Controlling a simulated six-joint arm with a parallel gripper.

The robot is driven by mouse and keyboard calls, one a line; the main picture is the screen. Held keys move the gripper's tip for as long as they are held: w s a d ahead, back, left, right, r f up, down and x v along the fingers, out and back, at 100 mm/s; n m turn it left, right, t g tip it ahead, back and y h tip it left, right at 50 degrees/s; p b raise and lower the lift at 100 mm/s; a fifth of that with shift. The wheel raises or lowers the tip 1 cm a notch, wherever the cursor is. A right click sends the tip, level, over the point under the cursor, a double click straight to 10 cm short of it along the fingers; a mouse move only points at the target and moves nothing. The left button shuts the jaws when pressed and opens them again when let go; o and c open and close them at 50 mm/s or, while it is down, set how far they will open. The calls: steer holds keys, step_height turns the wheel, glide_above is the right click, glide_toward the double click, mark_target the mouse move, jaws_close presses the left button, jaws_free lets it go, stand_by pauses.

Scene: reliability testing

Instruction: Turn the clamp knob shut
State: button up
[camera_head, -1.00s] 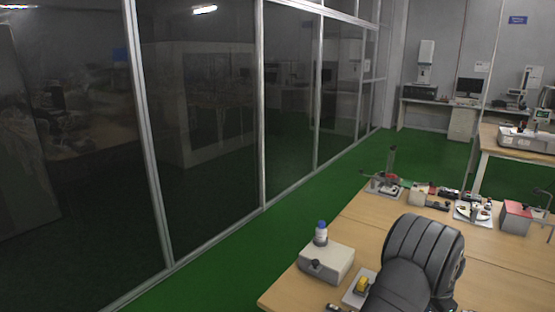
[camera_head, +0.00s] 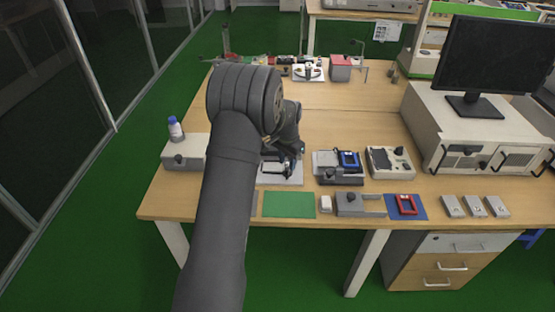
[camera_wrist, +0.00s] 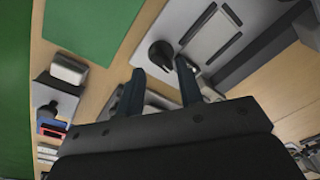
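My gripper (camera_head: 290,165) is above a pale plate fixture (camera_head: 292,180) on the table, partly hidden by my arm. In the wrist view my gripper (camera_wrist: 159,88) has its two dark fingers apart, with nothing held between them. I cannot tell which knob is the clamp's.
A green mat (camera_head: 289,204) and a small white block (camera_head: 326,203) lie at the front. A bottle (camera_head: 176,129) stands on a box at left.

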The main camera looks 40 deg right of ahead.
steer(key=s+a+r+n+t+h, duration=0.1)
steer(key=s+a+r+n, duration=0.15)
steer(key=r, duration=0.35)
steer(key=s+a+r+n+t+h, duration=0.1)
steer(key=a+r+n+h, duration=0.15)
steer(key=r, duration=0.45)
glide_toward(287, 168)
steer(key=shift+n, duration=0.3)
steer(key=x, duration=0.8)
steer(key=shift+d+f, duration=0.25)
steer(key=shift+f, duration=0.05)
steer(key=shift+c, duration=0.4)
steer(key=shift+y, duration=0.25)
jaws_close()
